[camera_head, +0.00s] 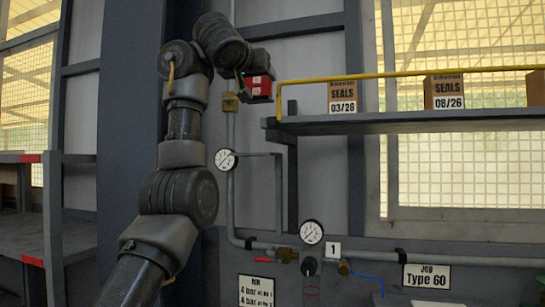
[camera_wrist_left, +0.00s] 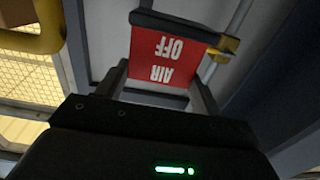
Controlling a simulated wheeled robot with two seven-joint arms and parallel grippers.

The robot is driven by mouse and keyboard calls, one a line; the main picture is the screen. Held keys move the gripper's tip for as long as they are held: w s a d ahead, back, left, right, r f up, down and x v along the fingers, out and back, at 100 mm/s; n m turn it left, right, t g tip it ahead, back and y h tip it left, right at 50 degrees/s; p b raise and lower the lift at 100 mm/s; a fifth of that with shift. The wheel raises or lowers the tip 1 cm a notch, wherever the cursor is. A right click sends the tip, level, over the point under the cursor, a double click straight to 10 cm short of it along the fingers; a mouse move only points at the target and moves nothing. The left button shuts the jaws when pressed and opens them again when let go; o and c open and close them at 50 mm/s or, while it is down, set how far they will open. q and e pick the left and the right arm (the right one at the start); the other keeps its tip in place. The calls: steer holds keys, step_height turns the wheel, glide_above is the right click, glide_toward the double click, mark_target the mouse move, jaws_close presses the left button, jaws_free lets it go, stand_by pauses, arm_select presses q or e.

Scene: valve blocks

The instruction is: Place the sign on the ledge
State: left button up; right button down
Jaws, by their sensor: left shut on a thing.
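In the left wrist view the sign (camera_wrist_left: 165,52) reads AIR OFF, upside down. My left gripper (camera_head: 250,80) is shut on the sign, with one finger at each side of it in the wrist view. It holds the sign in the air at the left of the grey shelf-like ledge (camera_head: 400,123), above the height of its surface. The sign is close to the yellow rail's left end in the head view; I cannot tell the gap in depth. My right gripper is not in view.
A yellow rail (camera_head: 400,75) runs along the ledge. Boxes marked SEALS 03/26 (camera_head: 342,97) and 08/26 (camera_head: 444,92) stand on it; the ledge's left end looks clear. A brass valve (camera_head: 230,103) on a vertical pipe is near the sign. Gauges (camera_head: 225,160) and pipework are below.

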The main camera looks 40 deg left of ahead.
mark_target(255, 86)
arm_select(q)
steer(key=shift+w, duration=0.3)
steer(key=shift+s+r, duration=0.15)
steer(key=shift+a+p, duration=0.4)
steer(key=shift+p, duration=0.3)
steer(key=w+a+p, duration=0.1)
steer(key=w+f+p, duration=0.1)
steer(key=w+a+p, duration=0.1)
steer(key=shift+w+a+f, duration=0.15)
steer(key=shift+a+f, duration=0.1)
steer(key=shift+a, duration=0.05)
steer(key=w+a+f+p, duration=0.1)
steer(key=w+f, duration=0.1)
steer(key=w+a+f+p, duration=0.1)
steer(key=w+a+f, duration=0.1)
steer(key=f, duration=0.1)
steer(key=w+a+f+p, duration=0.1)
steer(key=w+a+f, duration=0.1)
steer(key=shift+a+f+p, duration=0.1)
steer(key=shift+f+p, duration=0.2)
steer(key=shift+f, duration=0.1)
steer(key=shift+w+a+f+p, duration=0.2)
steer(key=shift+w+f+p, duration=0.05)
steer(key=shift+p, duration=0.05)
step_height(255, 86, down, 3)
steer(key=shift+a+f, duration=0.1)
steer(key=shift+a, duration=0.05)
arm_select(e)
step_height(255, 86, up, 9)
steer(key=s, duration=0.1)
